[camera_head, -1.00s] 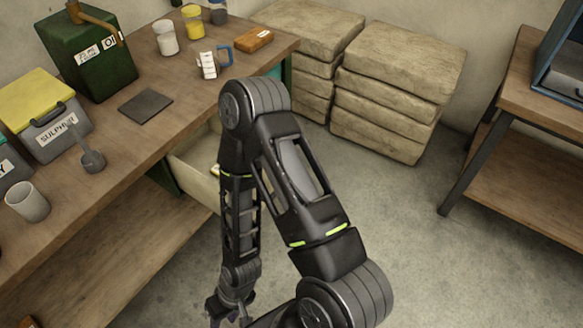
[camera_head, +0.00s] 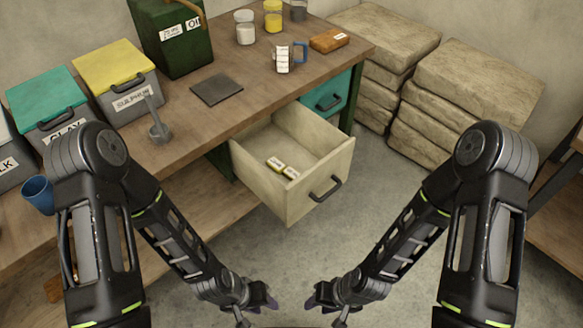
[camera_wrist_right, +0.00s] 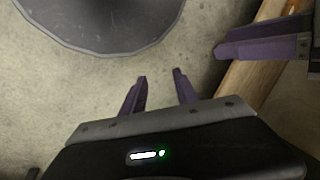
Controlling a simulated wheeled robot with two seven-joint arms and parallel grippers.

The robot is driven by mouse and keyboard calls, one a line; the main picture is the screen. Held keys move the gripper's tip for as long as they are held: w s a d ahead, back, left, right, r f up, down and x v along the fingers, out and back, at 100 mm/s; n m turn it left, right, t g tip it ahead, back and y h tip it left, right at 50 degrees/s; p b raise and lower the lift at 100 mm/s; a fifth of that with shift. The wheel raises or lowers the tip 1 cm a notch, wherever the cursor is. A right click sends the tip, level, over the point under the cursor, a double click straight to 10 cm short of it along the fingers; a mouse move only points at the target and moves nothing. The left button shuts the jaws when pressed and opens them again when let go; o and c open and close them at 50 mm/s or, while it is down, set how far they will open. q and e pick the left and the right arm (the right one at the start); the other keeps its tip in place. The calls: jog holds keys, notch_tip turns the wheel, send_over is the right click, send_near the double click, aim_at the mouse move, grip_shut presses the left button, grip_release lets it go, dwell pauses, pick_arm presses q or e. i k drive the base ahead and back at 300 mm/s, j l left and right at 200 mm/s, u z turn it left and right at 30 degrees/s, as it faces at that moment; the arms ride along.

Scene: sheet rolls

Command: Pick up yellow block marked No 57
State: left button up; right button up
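Two small yellowish blocks with pale labels lie side by side in the open cream drawer (camera_head: 322,188): a left block (camera_head: 275,163) and a right block (camera_head: 291,173). Their markings are too small to read, so I cannot tell which is No 57. My left gripper (camera_head: 264,301) and right gripper (camera_head: 318,300) hang low in front of the drawer, apart from it and the blocks. In the right wrist view, the right gripper (camera_wrist_right: 160,75) has its fingers apart with bare floor between them. The left gripper's purple fingers (camera_wrist_right: 264,38) show at upper right; their opening is unclear.
The wooden workbench (camera_head: 185,125) holds a yellow-lidded sulphur box (camera_head: 118,85), a dark plate (camera_head: 217,89), jars, a mug and an orange-brown block (camera_head: 328,40). A closed teal drawer (camera_head: 330,98) is beside the open one. Stacked sacks (camera_head: 465,85) stand right. Floor between is clear.

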aim_at(277, 166)
jog(key=i+j+z, duration=0.15)
jog(key=j+z, duration=0.2)
jog(key=j, duration=0.2)
jog(key=i+j+z, duration=0.1)
jog(key=j+z, duration=0.25)
jog(key=j, duration=0.2)
jog(key=j+z, duration=0.4)
jog(key=j, duration=0.2)
